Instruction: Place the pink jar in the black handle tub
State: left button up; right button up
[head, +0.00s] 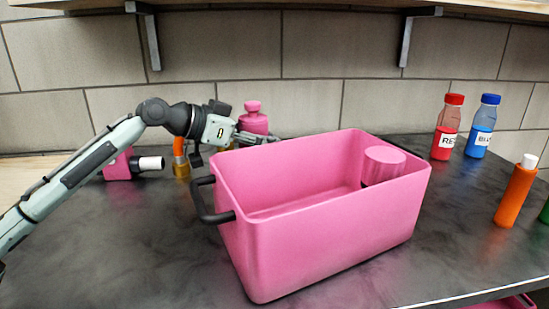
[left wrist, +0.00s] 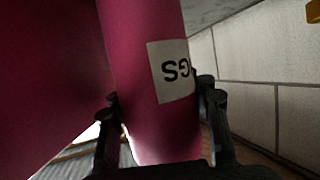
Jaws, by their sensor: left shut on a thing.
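The pink tub (head: 325,225) stands on the dark worktop, with a black handle (head: 208,205) on its left end. My left gripper (head: 255,137) is at the far side of the tub, near its back left corner. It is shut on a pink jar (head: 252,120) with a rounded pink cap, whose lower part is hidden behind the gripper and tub. In the left wrist view the jar (left wrist: 140,60) stands between the fingers, with a white label partly showing, beside a large pink surface that looks like the tub's wall (left wrist: 50,80). My right gripper is out of view.
A pink cylinder (head: 384,166) is inside the tub at its right end. A red bottle (head: 447,128), a blue bottle (head: 482,127) and an orange bottle (head: 515,190) stand to the right. A pink item with a white end (head: 130,164) lies left. A tiled wall (head: 230,50) closes the back.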

pick_arm(q)
jog(key=shift+a+f, duration=0.15)
jog(key=shift+f, duration=1.65)
jog(key=o, duration=1.1)
jog(key=shift+f, duration=0.1)
